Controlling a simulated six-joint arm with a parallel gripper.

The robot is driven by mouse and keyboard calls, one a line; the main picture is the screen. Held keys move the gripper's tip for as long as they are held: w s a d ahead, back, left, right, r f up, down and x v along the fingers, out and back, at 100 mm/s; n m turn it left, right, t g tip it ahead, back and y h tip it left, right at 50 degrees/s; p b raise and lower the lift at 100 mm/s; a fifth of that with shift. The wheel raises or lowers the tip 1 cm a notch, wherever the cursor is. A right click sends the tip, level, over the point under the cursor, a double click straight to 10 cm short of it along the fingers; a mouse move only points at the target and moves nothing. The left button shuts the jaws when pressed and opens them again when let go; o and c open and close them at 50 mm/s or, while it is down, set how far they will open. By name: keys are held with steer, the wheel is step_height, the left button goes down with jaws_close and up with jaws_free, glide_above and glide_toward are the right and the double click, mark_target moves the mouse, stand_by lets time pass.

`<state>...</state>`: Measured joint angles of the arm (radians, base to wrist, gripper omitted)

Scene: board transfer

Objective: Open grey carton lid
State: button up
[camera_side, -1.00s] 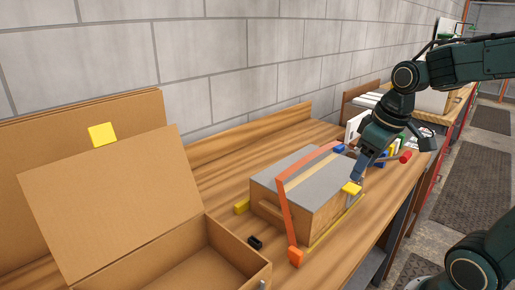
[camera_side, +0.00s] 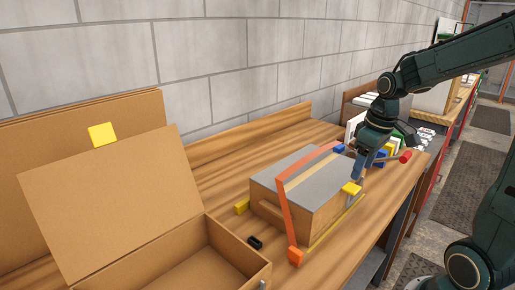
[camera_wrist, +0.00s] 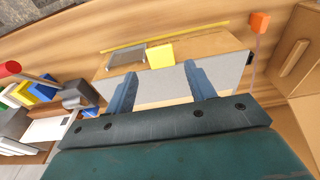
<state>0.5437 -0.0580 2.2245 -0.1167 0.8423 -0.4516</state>
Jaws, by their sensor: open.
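The grey carton (camera_side: 297,175) sits on the bench, a brown box with a grey lid lying flat on top. A yellow tab (camera_side: 351,187) sticks out at the lid's near right edge. In the wrist view the grey lid (camera_wrist: 233,72) spans behind my fingers and the yellow tab (camera_wrist: 160,55) shows beyond them. My gripper (camera_side: 361,177) points down just above and behind the tab. Its two blue fingers are apart in the wrist view (camera_wrist: 160,68), with nothing held between them. I cannot tell whether the fingers touch the carton.
An orange bar (camera_side: 284,210) rises beside the carton and reaches over its lid. A black piece (camera_side: 255,243) lies between. Small coloured items (camera_side: 395,153) crowd the right.

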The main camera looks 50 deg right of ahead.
mark_target(354, 188)
steer(key=shift+w+f, duration=0.25)
steer(key=shift+f, duration=1.35)
steer(key=shift+w+f, duration=0.2)
steer(key=shift+f, duration=1.4)
steer(key=c, duration=0.5)
steer(key=shift+o, duration=0.2)
steer(key=shift+r, duration=0.1)
steer(key=shift+w+r, duration=0.15)
steer(key=shift+r, duration=1.35)
steer(key=shift+r, duration=0.2)
